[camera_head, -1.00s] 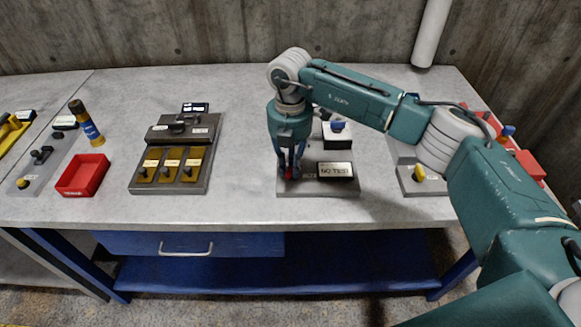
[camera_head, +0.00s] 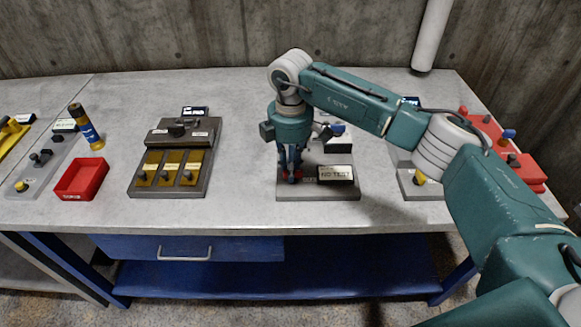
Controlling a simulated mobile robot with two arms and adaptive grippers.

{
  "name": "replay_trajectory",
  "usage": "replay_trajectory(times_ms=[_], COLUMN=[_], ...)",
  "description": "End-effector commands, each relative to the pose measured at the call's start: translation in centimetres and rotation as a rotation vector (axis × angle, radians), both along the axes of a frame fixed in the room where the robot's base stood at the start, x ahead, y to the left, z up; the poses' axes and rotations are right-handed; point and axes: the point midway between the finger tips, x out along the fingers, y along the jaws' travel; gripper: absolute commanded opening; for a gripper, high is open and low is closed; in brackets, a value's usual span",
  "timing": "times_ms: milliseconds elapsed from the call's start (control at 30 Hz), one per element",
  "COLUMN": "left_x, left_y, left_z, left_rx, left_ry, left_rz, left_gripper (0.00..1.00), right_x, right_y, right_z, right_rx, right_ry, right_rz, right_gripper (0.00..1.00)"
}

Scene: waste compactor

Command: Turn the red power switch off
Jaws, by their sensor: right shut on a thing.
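The red power switch (camera_head: 297,178) is a small red part at the front left of a grey panel (camera_head: 315,194). It is mostly hidden behind my right gripper's fingers. My right gripper (camera_head: 290,174) points straight down over the switch and is shut on it. The switch's exact angle cannot be made out. My left gripper is not in view.
A "NO TEST" display (camera_head: 335,174) sits right beside my right gripper. A blue-knobbed unit (camera_head: 337,135) stands behind it. A panel with several yellow plates (camera_head: 172,160) and a red tray (camera_head: 82,176) are to the left. Bare tabletop lies between the panels.

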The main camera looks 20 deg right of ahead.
Motion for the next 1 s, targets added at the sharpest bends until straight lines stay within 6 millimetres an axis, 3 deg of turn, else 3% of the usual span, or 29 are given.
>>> replay_trajectory(times_ms=[667,700,800,1000], left_x=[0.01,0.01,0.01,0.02], left_y=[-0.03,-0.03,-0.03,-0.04], left_z=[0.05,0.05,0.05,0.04], left_rx=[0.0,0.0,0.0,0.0], left_ry=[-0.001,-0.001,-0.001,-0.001], left_rz=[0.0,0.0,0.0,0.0], left_gripper=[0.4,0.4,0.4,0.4], right_x=[0.19,0.19,0.18,0.1], right_y=[-0.04,-0.04,-0.04,-0.05], right_z=[0.18,0.19,0.17,0.09], right_rx=[0.001,0.001,0.001,0.0], right_ry=[-0.004,-0.005,-0.004,-0.002], right_rz=[-0.068,-0.068,-0.067,-0.066], right_gripper=[0.0,0.19,0.36,0.36])
